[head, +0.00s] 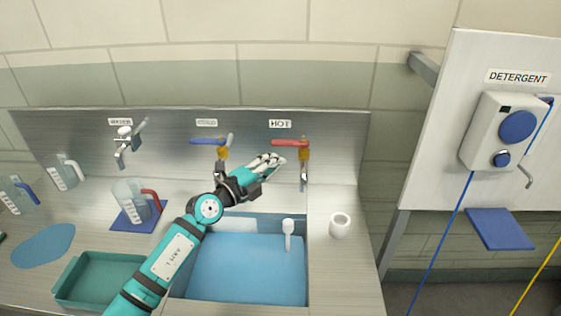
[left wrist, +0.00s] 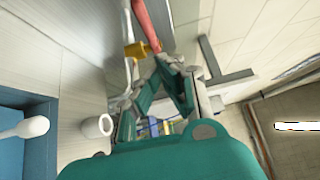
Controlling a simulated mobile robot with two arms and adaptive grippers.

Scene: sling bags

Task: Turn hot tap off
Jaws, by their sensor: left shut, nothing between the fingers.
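The hot tap has a red lever (head: 289,143), a brass-yellow valve body (head: 305,154) and a metal spout (head: 303,180), under a "HOT" label (head: 280,124) on the steel back wall. The lever points left, roughly level. My left gripper (head: 275,161) is shut and empty, just below and in front of the lever. In the left wrist view the red lever (left wrist: 149,25) ends close to the fingertips (left wrist: 172,65); I cannot tell whether they touch. The yellow valve body (left wrist: 137,50) shows beside them. My right gripper is not in view.
A blue-lever tap (head: 208,141) stands to the left. Below is a blue basin (head: 240,270) with a white-handled tool (head: 288,232). A white cup (head: 340,224) stands right of it. A jug with a red handle (head: 133,200) and a green tray (head: 95,278) are at left.

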